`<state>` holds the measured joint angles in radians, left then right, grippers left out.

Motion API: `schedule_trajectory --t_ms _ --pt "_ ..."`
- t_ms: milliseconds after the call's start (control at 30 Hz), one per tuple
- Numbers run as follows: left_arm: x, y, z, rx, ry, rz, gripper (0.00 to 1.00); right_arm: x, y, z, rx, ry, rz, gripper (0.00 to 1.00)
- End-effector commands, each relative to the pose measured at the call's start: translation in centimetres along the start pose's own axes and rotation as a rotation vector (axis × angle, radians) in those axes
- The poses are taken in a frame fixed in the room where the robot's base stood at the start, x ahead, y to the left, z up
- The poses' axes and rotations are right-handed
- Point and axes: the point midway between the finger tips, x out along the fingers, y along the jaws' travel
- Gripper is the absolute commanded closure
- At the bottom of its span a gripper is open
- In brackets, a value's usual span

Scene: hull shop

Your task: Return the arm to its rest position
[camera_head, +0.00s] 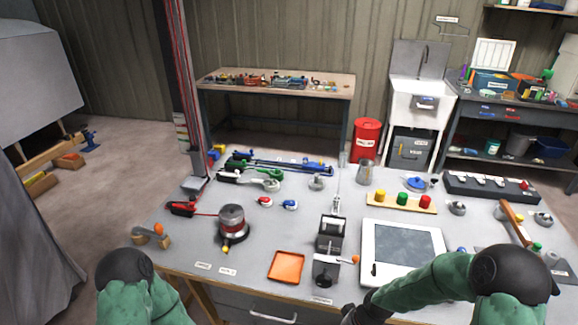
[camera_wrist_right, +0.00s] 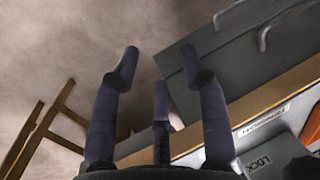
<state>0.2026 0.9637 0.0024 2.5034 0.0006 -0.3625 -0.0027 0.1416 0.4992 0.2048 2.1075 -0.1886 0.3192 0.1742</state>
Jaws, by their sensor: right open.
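My right arm (camera_head: 430,282) crosses the lower right of the head view, bent at a black joint, its forearm reaching left to the table's front edge. Its hand is at or beyond the bottom of that view. In the right wrist view my right gripper (camera_wrist_right: 159,58) is open, its purple-grey fingers spread with nothing between them. They are over the floor in front of the bench edge and a grey drawer front (camera_wrist_right: 235,60). My left arm (camera_head: 140,290) shows only as a black joint and green link at bottom left. My left gripper is out of view.
Open floor (camera_head: 110,175) lies to the left.

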Motion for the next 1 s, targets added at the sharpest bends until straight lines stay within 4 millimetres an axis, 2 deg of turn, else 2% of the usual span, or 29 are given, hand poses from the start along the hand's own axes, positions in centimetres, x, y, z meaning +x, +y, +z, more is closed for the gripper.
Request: schedule_trajectory --t_ms 33,200,300,400,600,1000 --pt "0.0 0.0 0.0 0.000 0.000 0.000 0.60 2.3 -0.3 1.7 0.006 -0.014 -0.019 0.56" --pt "0.0 0.0 0.0 0.000 0.000 0.000 0.60 7.8 -0.8 6.6 0.029 -0.010 -0.060 0.56" --pt "0.0 0.0 0.0 0.000 0.000 0.000 0.60 10.0 -0.9 9.2 0.044 -0.003 -0.067 0.56" --pt "0.0 0.0 0.0 0.000 0.000 0.000 0.60 11.3 -0.7 11.4 0.055 0.003 -0.065 0.56" --pt "0.0 0.0 0.0 0.000 0.000 0.000 0.60 12.3 -0.6 13.2 0.064 0.015 -0.057 0.56" --pt "0.0 0.0 0.0 0.000 0.000 0.000 0.60 12.3 -0.5 13.2 0.064 0.016 -0.057 0.56"
